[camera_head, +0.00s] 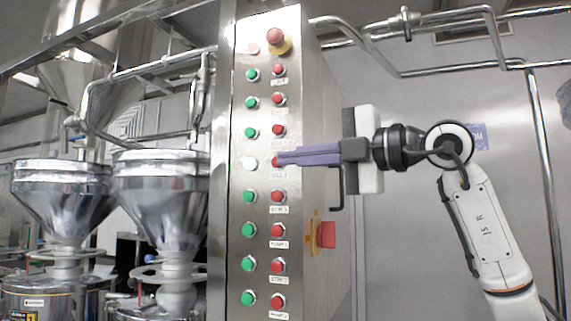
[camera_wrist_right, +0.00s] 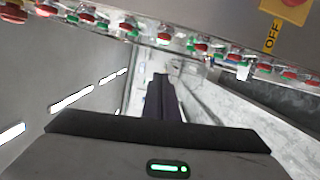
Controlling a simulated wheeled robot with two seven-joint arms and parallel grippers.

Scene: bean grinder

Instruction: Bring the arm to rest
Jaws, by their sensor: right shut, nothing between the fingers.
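My right arm comes in from the right in the head view. My right gripper (camera_head: 279,158) points left, its purple fingers shut with nothing between them. The fingertips overlap a red button in the fourth row of the steel control panel (camera_head: 263,225); contact cannot be told. In the wrist view the shut fingers (camera_wrist_right: 161,77) extend away from the camera, with the button rows (camera_wrist_right: 165,38) across the top. My left gripper is not in view.
The panel carries two columns of green and red buttons, with a red mushroom button (camera_head: 275,37) at its top. A red switch (camera_head: 326,234) sits on its right side, below my gripper. Steel hoppers (camera_head: 165,195) stand left. Pipes (camera_head: 450,68) run behind my arm.

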